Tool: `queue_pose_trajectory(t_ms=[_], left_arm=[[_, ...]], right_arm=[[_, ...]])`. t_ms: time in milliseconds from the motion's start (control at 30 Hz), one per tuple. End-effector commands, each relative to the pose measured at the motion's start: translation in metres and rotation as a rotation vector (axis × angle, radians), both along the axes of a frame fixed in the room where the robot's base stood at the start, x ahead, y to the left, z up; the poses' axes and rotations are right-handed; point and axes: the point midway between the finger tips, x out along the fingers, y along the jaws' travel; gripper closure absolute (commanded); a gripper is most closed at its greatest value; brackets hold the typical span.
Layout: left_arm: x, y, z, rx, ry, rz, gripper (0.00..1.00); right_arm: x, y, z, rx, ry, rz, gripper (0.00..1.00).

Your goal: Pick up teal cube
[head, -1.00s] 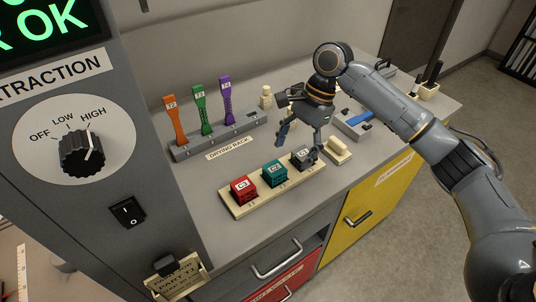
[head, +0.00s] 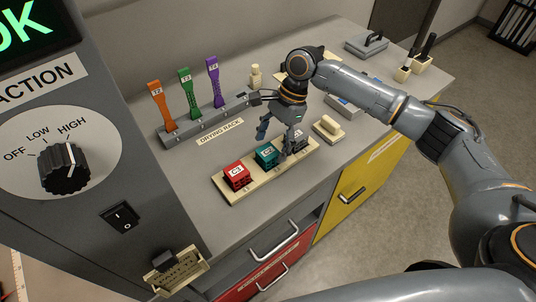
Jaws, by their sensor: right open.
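The teal cube (head: 265,154), with a white label on top, sits in the middle of a cream tray (head: 238,198). A red cube (head: 237,176) is on its left in the tray. A grey cube (head: 298,139) is on its right, partly hidden by my gripper. My right gripper (head: 275,142) is open and points down over the tray, just above and behind the teal cube. I cannot tell whether a finger touches the cube. My left gripper is not in view.
The drying rack (head: 208,119) with orange, green and purple specimens stands behind the tray. A cream block (head: 328,127) lies right of the tray. A grey panel with a knob (head: 64,168) rises at the left. The counter's front edge is close to the tray.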

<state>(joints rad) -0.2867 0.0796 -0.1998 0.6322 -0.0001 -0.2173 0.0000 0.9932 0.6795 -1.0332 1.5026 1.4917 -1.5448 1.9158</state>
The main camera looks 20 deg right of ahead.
Motion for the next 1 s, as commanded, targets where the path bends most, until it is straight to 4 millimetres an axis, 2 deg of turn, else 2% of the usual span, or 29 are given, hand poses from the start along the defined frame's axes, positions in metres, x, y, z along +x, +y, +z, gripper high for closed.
queue_pose_trajectory(t_ms=[33, 200, 467, 567, 767, 1000], left_arm=[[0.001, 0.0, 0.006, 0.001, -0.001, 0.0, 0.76], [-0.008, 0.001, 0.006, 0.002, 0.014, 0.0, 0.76], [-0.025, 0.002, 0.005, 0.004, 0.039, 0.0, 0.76], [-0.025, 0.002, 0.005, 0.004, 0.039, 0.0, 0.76], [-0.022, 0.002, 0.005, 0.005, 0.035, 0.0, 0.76], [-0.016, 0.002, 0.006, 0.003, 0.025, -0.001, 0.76]], right_arm=[[-0.001, 0.005, -0.005, 0.0, 0.003, 0.002, 0.26], [-0.003, 0.011, -0.025, -0.001, 0.001, 0.0, 0.26], [-0.004, 0.012, -0.029, 0.0, -0.002, 0.001, 0.26], [-0.004, 0.012, -0.029, 0.0, -0.002, 0.001, 0.43], [-0.004, 0.012, -0.029, 0.0, -0.002, 0.001, 0.83], [-0.004, 0.012, -0.028, 0.0, -0.002, 0.001, 0.85]])
